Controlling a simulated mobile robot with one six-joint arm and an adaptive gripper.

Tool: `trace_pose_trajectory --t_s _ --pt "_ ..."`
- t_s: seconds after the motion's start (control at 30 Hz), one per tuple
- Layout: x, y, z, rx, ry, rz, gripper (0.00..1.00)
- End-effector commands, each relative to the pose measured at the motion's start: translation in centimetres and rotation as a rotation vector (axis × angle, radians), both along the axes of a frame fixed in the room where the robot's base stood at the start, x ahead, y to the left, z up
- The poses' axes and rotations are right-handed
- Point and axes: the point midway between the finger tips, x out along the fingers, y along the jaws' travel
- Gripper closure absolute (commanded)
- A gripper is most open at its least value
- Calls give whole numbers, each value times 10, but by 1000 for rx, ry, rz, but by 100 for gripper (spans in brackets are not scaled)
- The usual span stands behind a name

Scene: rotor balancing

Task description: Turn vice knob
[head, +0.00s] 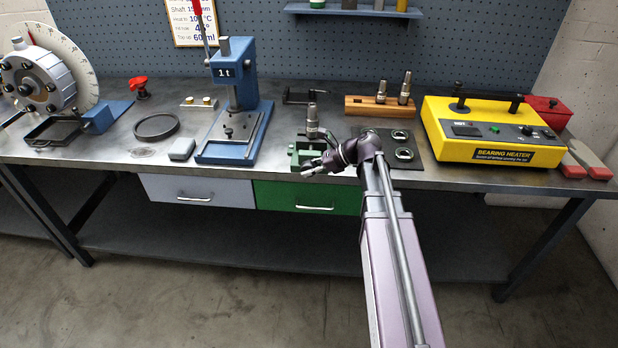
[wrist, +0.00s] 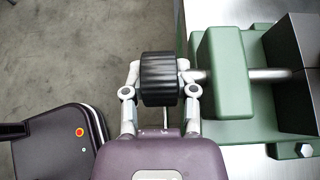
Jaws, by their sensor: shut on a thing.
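The green vice (head: 308,156) stands near the front edge of the bench in the head view. In the wrist view its green body (wrist: 226,75) fills the right side, with a metal screw rod running through it. The black ribbed vice knob (wrist: 160,80) sits on the left end of the rod, beyond the bench edge. My gripper (wrist: 160,76) is shut on the knob, with one finger on each side of it. In the head view my gripper (head: 318,166) is at the front of the vice and the knob is hard to make out.
A metal cylinder (head: 312,118) stands upright at the vice. A blue press (head: 235,100) is to the left. A dark plate with two rings (head: 402,150) lies to the right, beside a yellow bearing heater (head: 490,130). A green drawer (head: 308,198) is below the bench top.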

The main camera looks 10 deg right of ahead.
Motion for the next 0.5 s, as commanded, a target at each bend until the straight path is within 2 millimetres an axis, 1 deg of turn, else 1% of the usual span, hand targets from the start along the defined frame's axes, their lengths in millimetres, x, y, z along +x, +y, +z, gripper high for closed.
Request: trace_pose_trajectory --t_s 0.03,0.5 --pt "-2 -1 -8 31 -8 2 100" --pt "-2 -1 -9 357 -115 3 100"
